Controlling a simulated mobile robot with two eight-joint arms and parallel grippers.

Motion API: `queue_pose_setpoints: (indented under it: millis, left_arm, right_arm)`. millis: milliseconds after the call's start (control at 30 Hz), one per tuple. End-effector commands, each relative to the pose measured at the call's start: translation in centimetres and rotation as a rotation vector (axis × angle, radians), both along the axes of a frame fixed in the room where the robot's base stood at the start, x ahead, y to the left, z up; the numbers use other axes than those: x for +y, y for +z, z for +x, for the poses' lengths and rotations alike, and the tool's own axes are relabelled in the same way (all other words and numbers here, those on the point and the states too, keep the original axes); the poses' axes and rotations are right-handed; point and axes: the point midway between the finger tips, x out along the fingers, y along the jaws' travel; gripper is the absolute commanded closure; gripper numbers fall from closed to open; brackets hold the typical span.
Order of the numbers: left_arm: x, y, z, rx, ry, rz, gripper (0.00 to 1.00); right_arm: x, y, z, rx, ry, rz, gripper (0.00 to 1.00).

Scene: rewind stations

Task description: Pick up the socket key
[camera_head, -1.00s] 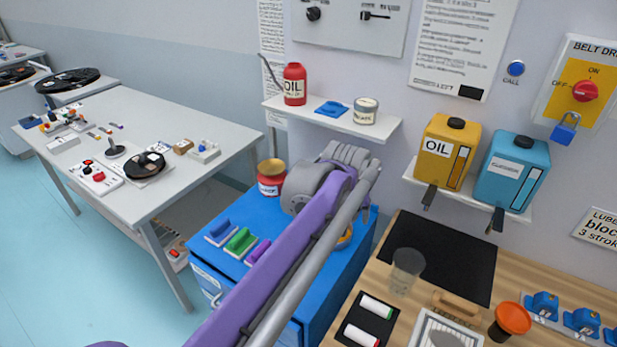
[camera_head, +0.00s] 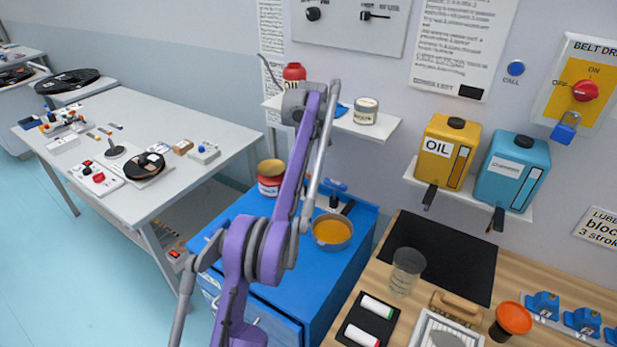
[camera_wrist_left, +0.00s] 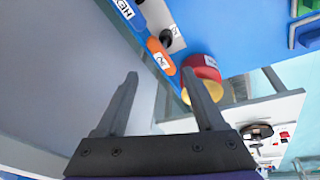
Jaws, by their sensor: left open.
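Two labelled handles lie at the back of the blue cabinet top in the left wrist view: an orange one (camera_wrist_left: 161,56) and a blue one (camera_wrist_left: 124,9). A pale plate (camera_wrist_left: 158,19) with a black knob (camera_wrist_left: 167,39) is beside them. I cannot tell which of these is the socket key; the labels are too small to read surely. The blue handle also shows in the head view (camera_head: 334,185). My left gripper (camera_wrist_left: 160,74) is open and empty, its fingers pointing towards the orange handle, apart from it. In the head view my arm hides much of that area.
A red tin (camera_head: 270,178) with a yellowish top stands on the blue cabinet (camera_head: 255,205), left of my arm. A pan with orange contents (camera_head: 332,231) is to the right. A wall shelf (camera_head: 375,130) overhangs the cabinet's back. A wooden bench (camera_head: 445,290) adjoins at right.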

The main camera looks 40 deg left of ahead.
Motion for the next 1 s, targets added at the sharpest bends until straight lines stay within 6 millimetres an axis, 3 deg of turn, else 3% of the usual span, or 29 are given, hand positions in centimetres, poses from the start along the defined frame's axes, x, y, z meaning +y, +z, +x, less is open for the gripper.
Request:
queue_pose_setpoints:
  millis: [200,467,700,1000]
  left_arm:
    - [0.6,-3.6,0.6,0.001,-0.001,0.0,0.29]
    - [1.0,-5.7,1.1,0.0,-0.002,0.0,0.29]
    - [1.7,-9.1,1.7,0.0,-0.002,0.0,0.29]
    - [1.8,-9.7,1.9,-0.001,-0.002,0.0,0.31]
  right_arm:
    - [0.0,-1.0,-0.4,0.008,0.0,0.0,0.16]
    - [0.0,-1.4,-0.6,0.011,0.0,0.0,0.16]
    - [0.0,-2.0,-0.8,0.016,0.0,0.0,0.16]
    - [0.0,-2.0,-0.8,0.016,0.0,0.0,0.16]
